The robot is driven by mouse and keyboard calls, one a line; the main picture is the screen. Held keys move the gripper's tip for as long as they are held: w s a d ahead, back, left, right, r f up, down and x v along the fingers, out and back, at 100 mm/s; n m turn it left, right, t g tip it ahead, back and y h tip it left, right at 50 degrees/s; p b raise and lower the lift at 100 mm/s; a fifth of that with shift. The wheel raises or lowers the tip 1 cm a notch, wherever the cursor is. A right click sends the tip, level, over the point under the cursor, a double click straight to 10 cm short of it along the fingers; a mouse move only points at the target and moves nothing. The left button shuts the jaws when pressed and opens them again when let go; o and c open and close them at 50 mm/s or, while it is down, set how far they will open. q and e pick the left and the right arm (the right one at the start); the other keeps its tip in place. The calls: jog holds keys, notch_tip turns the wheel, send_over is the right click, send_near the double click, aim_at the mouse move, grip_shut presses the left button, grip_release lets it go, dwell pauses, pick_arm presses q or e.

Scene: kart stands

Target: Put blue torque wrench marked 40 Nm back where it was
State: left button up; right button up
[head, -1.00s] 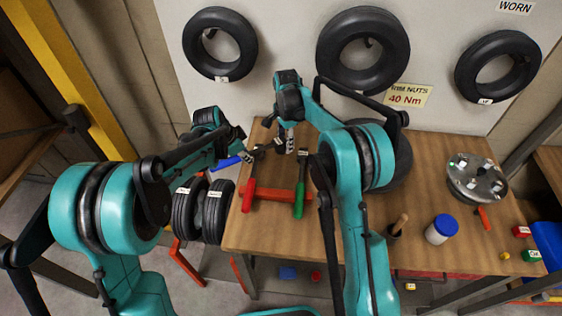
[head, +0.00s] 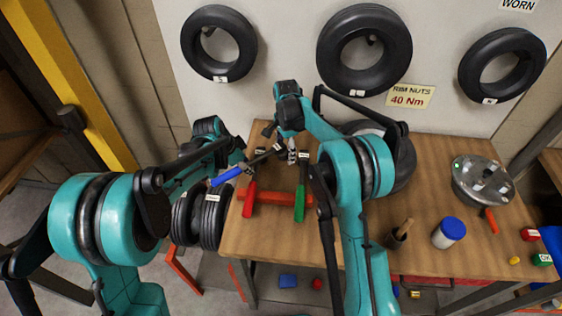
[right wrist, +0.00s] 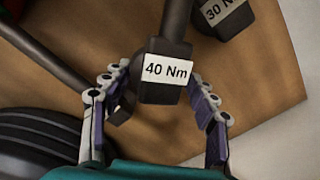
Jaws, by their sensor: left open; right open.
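The blue-handled torque wrench (head: 228,177) slants at the table's left edge, its shaft running up and right towards my right gripper (head: 291,156). In the right wrist view a black head tagged 40 Nm (right wrist: 166,72) sits between the spread fingers of my right gripper (right wrist: 160,108), which is open. My left gripper (head: 246,168) is open close by the blue wrench's shaft; its contact is unclear. A red-handled wrench (head: 249,200) and a green-handled wrench (head: 300,204) lie at the orange-red rack (head: 275,197). Whether the blue wrench touches the rack is unclear.
A head tagged 30 Nm (right wrist: 226,10) is close beside the 40 Nm one. A wooden-handled tool (head: 399,233), a blue-lidded jar (head: 449,232) and a metal disc (head: 482,180) stand further right. The table front is clear.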

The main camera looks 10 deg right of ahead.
pick_arm(q)
jog(key=shift+a+r, duration=0.15)
jog(key=shift+r, duration=0.3)
pick_arm(e)
jog(key=shift+w, duration=0.1)
pick_arm(q)
jog(key=v, duration=0.7)
jog(key=shift+s, duration=0.15)
pick_arm(e)
jog(key=o, duration=0.8)
